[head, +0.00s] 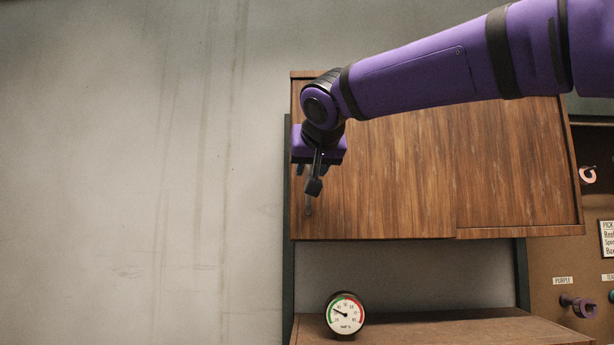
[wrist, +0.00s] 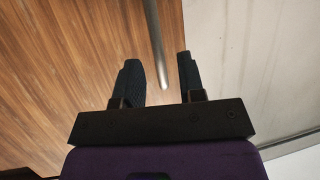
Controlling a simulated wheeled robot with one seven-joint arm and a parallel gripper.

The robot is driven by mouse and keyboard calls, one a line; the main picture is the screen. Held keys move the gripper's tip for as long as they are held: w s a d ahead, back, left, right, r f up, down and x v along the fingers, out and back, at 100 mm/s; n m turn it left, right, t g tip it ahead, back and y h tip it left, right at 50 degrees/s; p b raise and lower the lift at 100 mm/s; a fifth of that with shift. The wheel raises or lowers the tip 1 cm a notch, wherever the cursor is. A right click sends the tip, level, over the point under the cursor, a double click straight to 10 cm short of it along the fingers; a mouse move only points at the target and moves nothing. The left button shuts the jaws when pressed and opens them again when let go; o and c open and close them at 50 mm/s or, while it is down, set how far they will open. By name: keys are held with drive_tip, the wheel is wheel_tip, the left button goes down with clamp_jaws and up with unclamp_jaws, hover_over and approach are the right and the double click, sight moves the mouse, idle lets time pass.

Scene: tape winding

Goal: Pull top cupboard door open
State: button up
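The top cupboard (head: 420,170) is a brown wooden box on the wall, with its left door (head: 380,185) facing me. A thin metal bar handle (head: 308,204) shows near the left edge of that door, just below my gripper (head: 314,188). In the wrist view the handle (wrist: 154,45) runs down between the two dark fingers of my gripper (wrist: 160,75). The fingers are apart, with a gap on each side of the handle. The door's wood grain (wrist: 70,70) fills the left of the wrist view. My arm hides the upper part of the cupboard.
A round gauge (head: 345,313) stands on a lower wooden surface (head: 450,328) under the cupboard. A pegboard (head: 560,260) with tape rolls and labels is at the right. Bare grey wall (head: 140,180) is left of the cupboard, with free room in front.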

sight(309, 205)
drive_tip(key=shift+x, duration=1.9)
drive_tip(key=shift+d, duration=0.1)
drive_tip(key=shift+c, duration=0.2)
clamp_jaws()
